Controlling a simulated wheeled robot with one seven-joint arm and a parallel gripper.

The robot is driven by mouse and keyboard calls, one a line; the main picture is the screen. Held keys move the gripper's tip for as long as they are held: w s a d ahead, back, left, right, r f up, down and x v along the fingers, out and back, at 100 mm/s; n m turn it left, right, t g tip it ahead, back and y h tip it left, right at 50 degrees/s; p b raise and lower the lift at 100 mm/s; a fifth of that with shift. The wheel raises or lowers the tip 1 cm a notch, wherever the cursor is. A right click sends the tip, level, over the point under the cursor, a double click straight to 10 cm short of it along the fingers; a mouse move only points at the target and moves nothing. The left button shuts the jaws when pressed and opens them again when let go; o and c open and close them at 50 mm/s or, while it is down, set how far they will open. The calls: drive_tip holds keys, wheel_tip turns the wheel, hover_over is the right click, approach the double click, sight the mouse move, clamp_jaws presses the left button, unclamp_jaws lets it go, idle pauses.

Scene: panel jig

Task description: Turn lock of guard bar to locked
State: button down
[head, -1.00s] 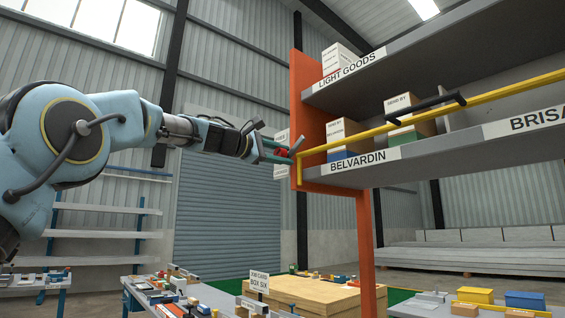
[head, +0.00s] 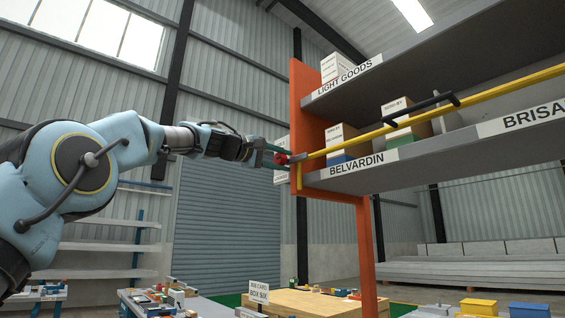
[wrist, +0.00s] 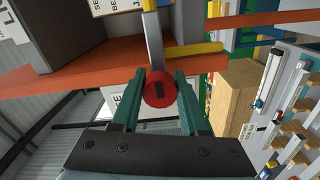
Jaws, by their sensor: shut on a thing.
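The yellow guard bar (head: 420,114) runs across the front of the Belvardin shelf, with a black handle (head: 432,101) on it. Its lock is a red round knob (head: 282,159) at the bar's left end, beside the orange upright. In the wrist view the red knob (wrist: 159,89) shows a dark slot running roughly up and down the picture. My gripper (head: 280,155) has its green fingers shut on the knob, one on each side. In the wrist view the gripper (wrist: 160,100) reaches up from below. Any lock markings are not visible.
The orange upright (head: 306,85) stands right beside my gripper. Boxes stand on the Belvardin shelf (head: 430,150) behind the bar and on the Light Goods shelf above. Below are benches with small parts and a wooden box (head: 318,304).

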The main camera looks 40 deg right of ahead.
idle(0.4)
drive_tip(key=shift+c, duration=2.1)
unclamp_jaws()
drive_tip(key=a+b, duration=0.5)
drive_tip(key=a, duration=0.5)
drive_tip(key=shift+w+a, duration=0.25)
drive_tip(key=shift+a, duration=0.15)
